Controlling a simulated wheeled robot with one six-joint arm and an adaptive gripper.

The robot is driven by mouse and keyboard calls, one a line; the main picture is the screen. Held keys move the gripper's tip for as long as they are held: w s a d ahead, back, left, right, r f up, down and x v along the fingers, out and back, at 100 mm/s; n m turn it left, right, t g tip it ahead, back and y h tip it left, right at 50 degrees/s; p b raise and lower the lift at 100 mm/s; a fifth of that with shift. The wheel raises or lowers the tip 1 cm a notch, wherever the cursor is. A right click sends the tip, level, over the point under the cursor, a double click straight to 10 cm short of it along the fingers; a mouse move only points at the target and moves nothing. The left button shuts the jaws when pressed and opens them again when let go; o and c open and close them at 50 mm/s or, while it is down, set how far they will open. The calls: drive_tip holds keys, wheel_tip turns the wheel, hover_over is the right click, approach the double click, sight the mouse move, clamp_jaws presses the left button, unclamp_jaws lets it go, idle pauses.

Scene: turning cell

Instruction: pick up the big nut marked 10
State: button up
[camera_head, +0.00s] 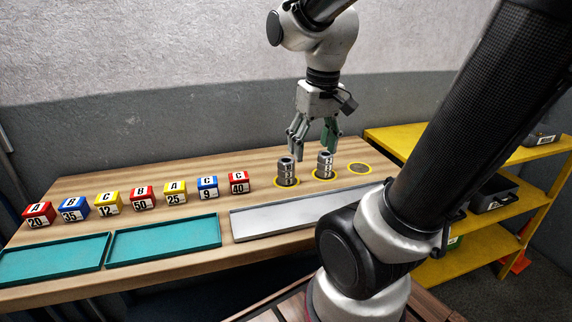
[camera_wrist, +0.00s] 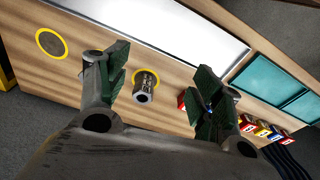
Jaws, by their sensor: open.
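Two short stacks of grey metal nuts stand upright on the wooden bench, each in a yellow ring. In the head view they are the left stack (camera_head: 286,172) and the right stack (camera_head: 325,166); their markings are too small to read, so I cannot tell which nut is marked 10. My gripper (camera_head: 314,150) is open and empty above and behind the stacks, apart from them. The other stack is largely hidden behind a finger there.
An empty yellow ring (camera_head: 359,168) lies right of the stacks. A grey metal tray (camera_head: 285,217) lies in front. Two teal trays (camera_head: 165,240) and a row of numbered blocks (camera_head: 142,198) stand to the left. A yellow shelf (camera_head: 470,160) stands at right.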

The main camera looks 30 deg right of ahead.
sight(286, 160)
drive_tip(key=w+f+m, duration=0.1)
drive_tip(key=w+m, duration=0.3)
drive_tip(key=m, duration=0.1)
drive_tip(key=w+d+f+m+g, duration=0.1)
drive_tip(key=w+m, duration=0.4)
drive_tip(key=w+d+f+m, duration=0.1)
drive_tip(key=w+m, duration=0.4)
drive_tip(key=shift+w+d+f+m+g, duration=0.15)
drive_tip(key=shift+m+g, duration=0.15)
drive_tip(key=shift+m, duration=0.1)
drive_tip(key=shift+w+m, duration=0.1)
drive_tip(key=shift+m, duration=1.7)
wheel_tip(286, 160, down, 8)
drive_tip(key=shift+r, duration=0.25)
drive_tip(key=c, duration=1.2)
drive_tip(key=shift+c, duration=0.2)
